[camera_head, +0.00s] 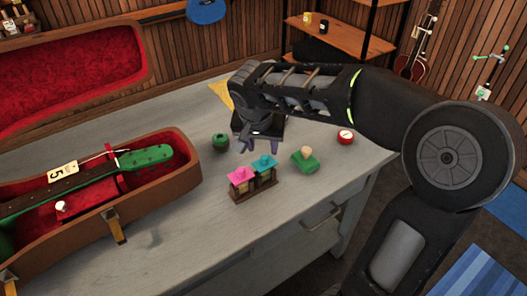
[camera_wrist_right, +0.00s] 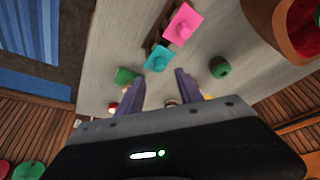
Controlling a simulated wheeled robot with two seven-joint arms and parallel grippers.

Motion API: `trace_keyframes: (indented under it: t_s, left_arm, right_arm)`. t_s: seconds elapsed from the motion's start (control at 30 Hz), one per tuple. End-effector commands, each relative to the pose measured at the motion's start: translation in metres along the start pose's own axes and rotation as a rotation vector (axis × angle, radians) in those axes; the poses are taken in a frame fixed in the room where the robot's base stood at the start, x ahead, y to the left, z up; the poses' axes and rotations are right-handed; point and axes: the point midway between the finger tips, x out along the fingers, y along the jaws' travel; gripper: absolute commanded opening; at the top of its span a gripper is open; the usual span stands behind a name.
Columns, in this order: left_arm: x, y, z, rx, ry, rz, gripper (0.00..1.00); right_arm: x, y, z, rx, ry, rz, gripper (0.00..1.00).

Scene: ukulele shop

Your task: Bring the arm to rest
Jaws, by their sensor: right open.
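My right arm reaches in from the right in the head view, and its gripper (camera_head: 258,143) hangs above the grey table (camera_head: 170,245). In the right wrist view the two purple fingers of the right gripper (camera_wrist_right: 160,90) stand apart with nothing between them. In the head view the gripper is behind a small wooden rack (camera_head: 256,190) holding a pink-topped piece (camera_head: 241,175) and a teal-topped piece (camera_head: 264,161). It does not visibly touch them. My left gripper is in neither view.
An open red-lined case (camera_head: 185,190) holding a green-headed ukulele (camera_head: 145,157) fills the table's left side. A green round item (camera_head: 220,141), a green block (camera_head: 305,163) and a red round tin (camera_head: 345,136) stand near the gripper. The table's front is clear.

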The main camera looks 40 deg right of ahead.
Motion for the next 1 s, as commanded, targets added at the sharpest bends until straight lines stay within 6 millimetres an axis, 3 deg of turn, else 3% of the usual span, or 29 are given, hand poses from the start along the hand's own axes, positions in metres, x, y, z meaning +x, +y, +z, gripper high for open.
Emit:
trace_keyframes:
  t_s: [0.2,0.77,1.0]
  left_arm:
    - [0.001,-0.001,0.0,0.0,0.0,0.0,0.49]
    - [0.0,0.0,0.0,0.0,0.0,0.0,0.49]
    - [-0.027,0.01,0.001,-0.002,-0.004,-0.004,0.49]
  right_arm:
    - [-0.021,0.0,0.0,0.002,0.0,0.0,0.43]
    - [-0.022,0.0,0.0,0.001,-0.001,0.0,0.43]
    - [-0.05,0.0,-0.012,0.001,-0.001,0.0,0.43]
